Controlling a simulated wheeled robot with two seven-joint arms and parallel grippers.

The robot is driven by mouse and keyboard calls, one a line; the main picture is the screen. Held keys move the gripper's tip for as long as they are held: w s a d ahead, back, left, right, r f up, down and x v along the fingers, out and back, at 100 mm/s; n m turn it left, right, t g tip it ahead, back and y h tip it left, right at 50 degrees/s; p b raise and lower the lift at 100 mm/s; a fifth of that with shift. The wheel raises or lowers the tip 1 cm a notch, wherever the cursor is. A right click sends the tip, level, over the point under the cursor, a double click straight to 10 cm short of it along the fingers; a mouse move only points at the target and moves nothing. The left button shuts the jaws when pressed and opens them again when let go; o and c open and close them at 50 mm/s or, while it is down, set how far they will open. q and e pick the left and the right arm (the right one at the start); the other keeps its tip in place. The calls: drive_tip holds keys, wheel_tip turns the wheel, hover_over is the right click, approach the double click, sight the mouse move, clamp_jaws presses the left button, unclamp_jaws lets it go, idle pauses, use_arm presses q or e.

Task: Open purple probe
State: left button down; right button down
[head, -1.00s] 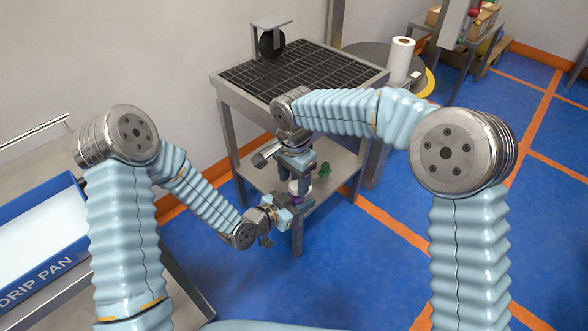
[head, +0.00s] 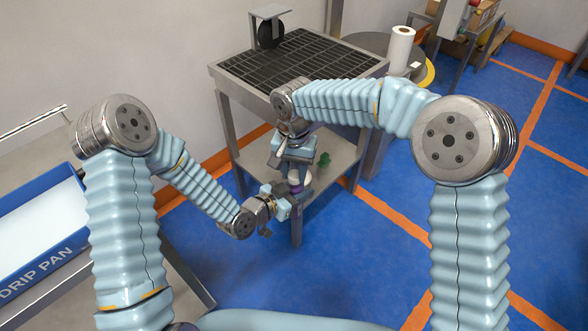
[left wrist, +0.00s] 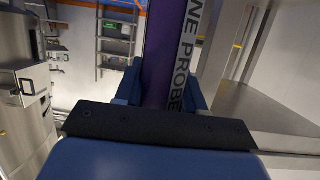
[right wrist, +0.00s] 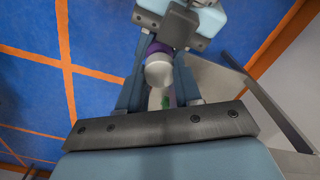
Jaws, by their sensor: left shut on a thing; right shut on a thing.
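My right gripper (head: 297,174) is just above and shut on the probe's pale rounded end, the cap (right wrist: 158,70). In the right wrist view, purple shows beyond this cap beside my left gripper (right wrist: 180,22). In the head view the probe (head: 297,189) is small and partly hidden by the grippers. I cannot tell whether cap and body are apart.
A metal table (head: 216,74) with a black gridded top stands behind my grippers. Its lower shelf (head: 340,150) carries a green object (head: 323,160). A blue drip pan (head: 40,258) is at the left. The blue floor at the right is open.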

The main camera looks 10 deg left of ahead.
drive_tip(key=n, duration=0.6)
drive_tip(key=shift+a+r, duration=0.15)
drive_tip(key=shift+a, duration=0.05)
drive_tip(key=n, duration=0.3)
drive_tip(key=shift+n, duration=0.3)
drive_tip(key=n, duration=0.5)
drive_tip(key=shift+n, duration=0.4)
drive_tip(key=n, duration=0.6)
drive_tip(key=shift+d, duration=0.1)
drive_tip(key=n, duration=0.8)
use_arm(q)
drive_tip(key=shift+s+d, duration=0.15)
drive_tip(key=shift+d, duration=0.15)
use_arm(e)
drive_tip(key=shift+r, duration=0.1)
use_arm(q)
drive_tip(key=shift+a, duration=0.15)
use_arm(e)
drive_tip(key=shift+d, duration=0.1)
drive_tip(key=shift+r, duration=0.1)
